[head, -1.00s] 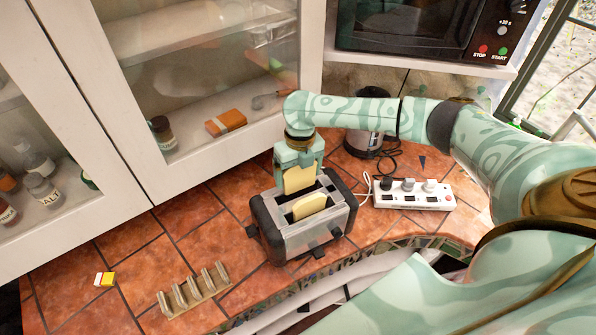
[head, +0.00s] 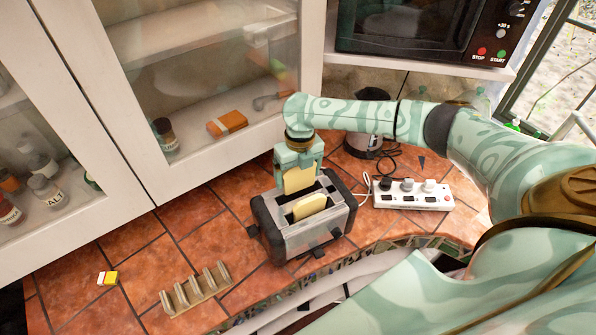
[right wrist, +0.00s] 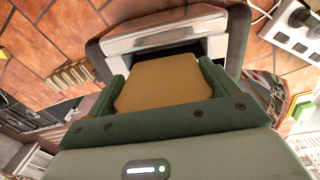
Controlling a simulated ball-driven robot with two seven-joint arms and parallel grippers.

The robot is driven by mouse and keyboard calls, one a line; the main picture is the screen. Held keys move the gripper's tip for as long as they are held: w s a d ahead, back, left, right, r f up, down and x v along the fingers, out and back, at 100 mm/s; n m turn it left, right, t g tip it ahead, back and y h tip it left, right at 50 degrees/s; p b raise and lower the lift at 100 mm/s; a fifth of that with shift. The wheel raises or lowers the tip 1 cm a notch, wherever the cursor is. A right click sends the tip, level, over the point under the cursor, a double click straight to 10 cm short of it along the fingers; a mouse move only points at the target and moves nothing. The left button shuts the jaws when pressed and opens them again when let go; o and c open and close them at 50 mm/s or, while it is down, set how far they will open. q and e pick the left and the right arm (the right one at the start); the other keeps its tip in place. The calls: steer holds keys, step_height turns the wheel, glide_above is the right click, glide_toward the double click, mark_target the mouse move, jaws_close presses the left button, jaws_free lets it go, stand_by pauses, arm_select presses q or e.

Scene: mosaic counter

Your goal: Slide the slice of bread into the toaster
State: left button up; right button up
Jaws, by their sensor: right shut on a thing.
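The toaster (head: 290,240), silver with black ends, stands on the tiled counter. My right gripper (head: 299,166) points down over its rear slot, shut on a pale slice of bread (head: 298,181). The lower edge of this slice is at the slot opening; how far it is inside I cannot tell. Another slice (head: 309,207) stands in the front slot with its top sticking out. In the right wrist view the held slice (right wrist: 165,82) lies between the two fingers (right wrist: 165,85), in front of the toaster (right wrist: 165,38). My left gripper is out of view.
A white power strip (head: 412,194) with plugs and cables lies right of the toaster. A rack (head: 195,290) and a small yellow-and-white item (head: 108,278) are to the left. A glass-door cabinet (head: 140,190) stands behind.

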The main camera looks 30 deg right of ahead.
mark_target(298, 185)
stand_by(0.5)
steer(key=shift+p, duration=0.35)
steer(key=shift+p, duration=0.3)
stand_by(0.4)
steer(key=shift+f, duration=0.25)
steer(key=shift+f+b, duration=1.45)
steer(key=shift+f, duration=0.65)
steer(key=o, duration=0.5)
steer(key=shift+c, duration=0.2)
